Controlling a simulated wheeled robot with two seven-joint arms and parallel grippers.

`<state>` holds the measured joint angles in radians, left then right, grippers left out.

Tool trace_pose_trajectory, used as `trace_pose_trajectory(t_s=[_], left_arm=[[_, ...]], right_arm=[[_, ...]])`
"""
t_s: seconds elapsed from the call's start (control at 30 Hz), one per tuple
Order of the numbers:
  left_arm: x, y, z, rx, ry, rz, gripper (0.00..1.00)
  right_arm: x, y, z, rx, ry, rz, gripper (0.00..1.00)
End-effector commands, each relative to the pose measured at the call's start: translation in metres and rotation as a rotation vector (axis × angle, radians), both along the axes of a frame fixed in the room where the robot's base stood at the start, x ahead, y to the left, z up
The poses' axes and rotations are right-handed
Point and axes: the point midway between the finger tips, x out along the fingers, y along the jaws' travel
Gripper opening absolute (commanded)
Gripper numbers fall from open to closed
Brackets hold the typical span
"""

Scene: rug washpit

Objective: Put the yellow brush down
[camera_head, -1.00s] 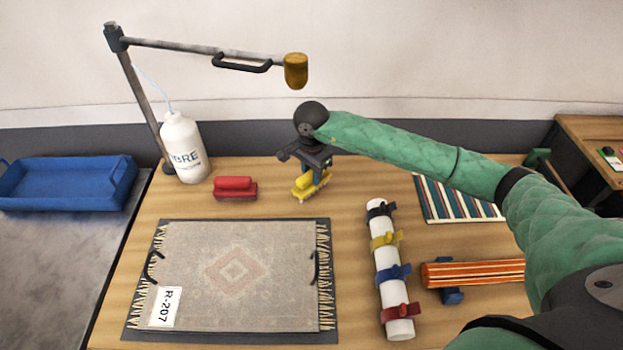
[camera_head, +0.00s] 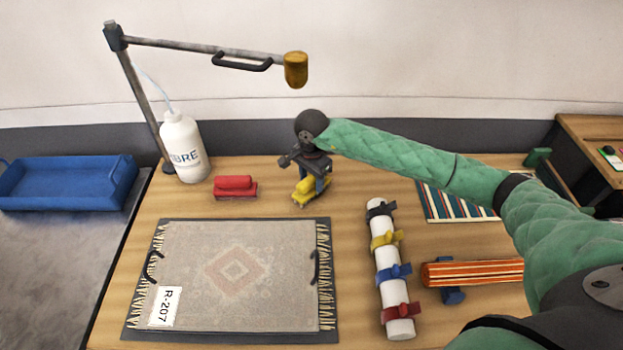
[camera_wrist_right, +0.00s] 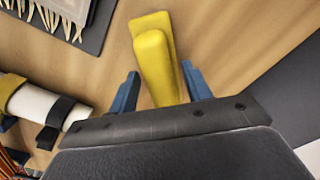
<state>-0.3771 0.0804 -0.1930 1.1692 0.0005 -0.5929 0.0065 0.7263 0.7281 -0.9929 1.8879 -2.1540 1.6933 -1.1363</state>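The yellow brush (camera_head: 308,188) appears to rest on the wooden table behind the rug, right of the red brush. My right gripper (camera_head: 315,186) is above it, pointing down. In the right wrist view the yellow brush (camera_wrist_right: 157,62) lies between the two blue fingers (camera_wrist_right: 160,86). The fingers are spread, with a visible gap on the left side of the handle; the right finger is very close to the handle. The gripper partly hides the brush in the head view. My left gripper is not in view.
A red brush (camera_head: 235,187) and a white bottle (camera_head: 185,148) stand to the left. A rug (camera_head: 200,270) lies in front, with a white roll with coloured straps (camera_head: 388,255) to its right. A lamp-like arm (camera_head: 200,48) hangs over the table.

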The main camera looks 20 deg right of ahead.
Motion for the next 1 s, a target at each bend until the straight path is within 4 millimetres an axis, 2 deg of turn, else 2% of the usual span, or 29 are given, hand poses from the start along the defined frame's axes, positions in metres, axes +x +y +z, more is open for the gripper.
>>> trace_pose_trajectory(t_s=[0.2,0.33,0.4,0.47,0.53,0.6,0.63,1.0], left_arm=[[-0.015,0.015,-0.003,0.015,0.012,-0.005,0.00],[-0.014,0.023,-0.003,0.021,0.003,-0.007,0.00],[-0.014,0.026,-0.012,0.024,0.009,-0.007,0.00],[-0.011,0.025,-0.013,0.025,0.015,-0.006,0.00],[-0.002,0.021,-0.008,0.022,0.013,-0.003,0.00],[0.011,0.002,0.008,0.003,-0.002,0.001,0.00],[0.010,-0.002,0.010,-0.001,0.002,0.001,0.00],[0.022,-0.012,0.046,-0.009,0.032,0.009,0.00]], right_arm=[[0.000,0.000,0.001,0.000,0.000,0.000,0.49],[0.000,0.000,0.003,0.000,0.000,0.000,0.49],[0.000,0.000,0.005,0.000,-0.001,0.000,0.49],[0.000,0.000,0.008,0.000,-0.001,0.000,0.49],[0.000,0.000,0.012,0.000,-0.001,0.000,0.49],[0.001,0.000,0.017,0.001,-0.002,0.000,0.49],[0.001,0.000,0.020,0.001,-0.003,0.000,0.49],[0.001,0.000,0.062,0.001,-0.003,0.000,0.49]])
